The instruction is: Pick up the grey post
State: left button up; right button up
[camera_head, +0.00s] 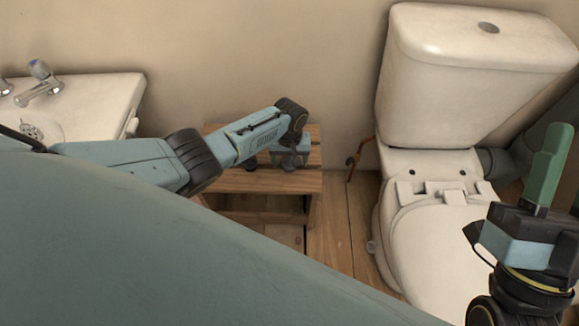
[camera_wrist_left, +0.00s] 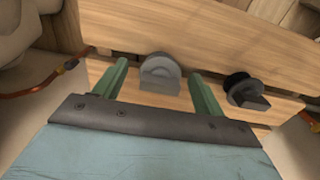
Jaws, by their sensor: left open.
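A light grey post (camera_wrist_left: 160,74) with a rounded top stands at the wooden stool. In the left wrist view it shows between the two green fingers of my left gripper (camera_wrist_left: 159,70), with a gap on each side. The fingers are open and I see no contact. In the head view my left gripper (camera_head: 289,158) is over the stool top and partly hides the post. My right gripper (camera_head: 546,170) is at the right edge, over the toilet, with a green finger pointing up. Its opening cannot be made out.
A dark grey fitting (camera_wrist_left: 246,91) is just right of the right-hand finger in the wrist view. The slatted wooden stool (camera_head: 262,181) stands between a sink (camera_head: 95,97) and a toilet (camera_head: 432,75). A reddish pipe (camera_head: 359,152) runs beside the stool. Floorboards in front show partly clear.

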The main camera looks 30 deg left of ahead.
pick_arm(q)
jog(key=shift+c, duration=0.3)
jog(key=c, duration=1.1)
jog(key=shift+o, duration=0.2)
jog(key=shift+r, duration=0.1)
